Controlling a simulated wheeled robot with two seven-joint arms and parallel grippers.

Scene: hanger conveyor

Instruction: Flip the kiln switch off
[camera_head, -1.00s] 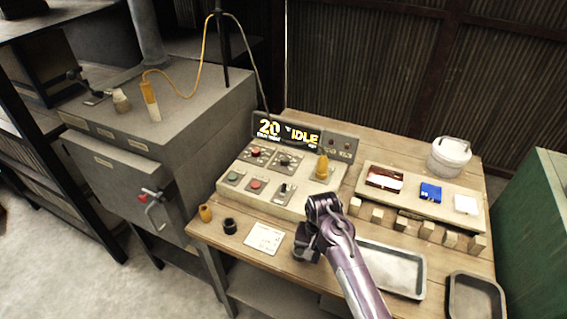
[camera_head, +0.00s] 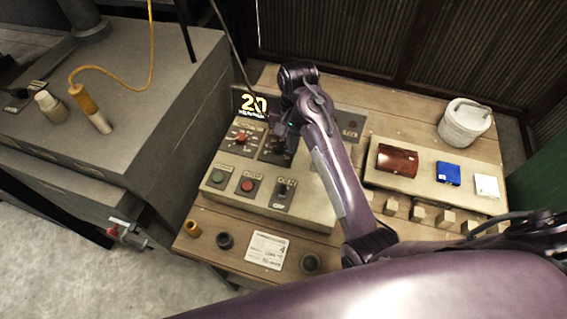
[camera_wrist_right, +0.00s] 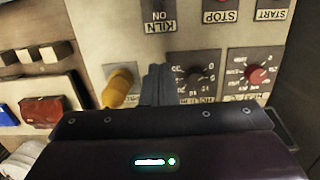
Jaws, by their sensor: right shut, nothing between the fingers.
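The kiln switch (camera_head: 284,193) is a small dark toggle on a labelled plate at the front right of the beige control panel (camera_head: 310,205). Its lever position is too small to tell. In the right wrist view its KILN label (camera_wrist_right: 160,23) shows upside down at the top, and the lever is out of frame. My right gripper (camera_head: 277,148) reaches down over the panel, behind the switch, near the black knob. In the wrist view the gripper (camera_wrist_right: 155,72) is shut and empty, between the yellow knob (camera_wrist_right: 118,87) and the black knob (camera_wrist_right: 197,82), pointing towards the label. My left gripper is out of view.
A green button (camera_head: 219,175) and a red button (camera_head: 248,185) lie left of the switch. A red knob (camera_head: 241,138) sits behind them. A board with coloured tiles (camera_head: 430,188) stands to the right.

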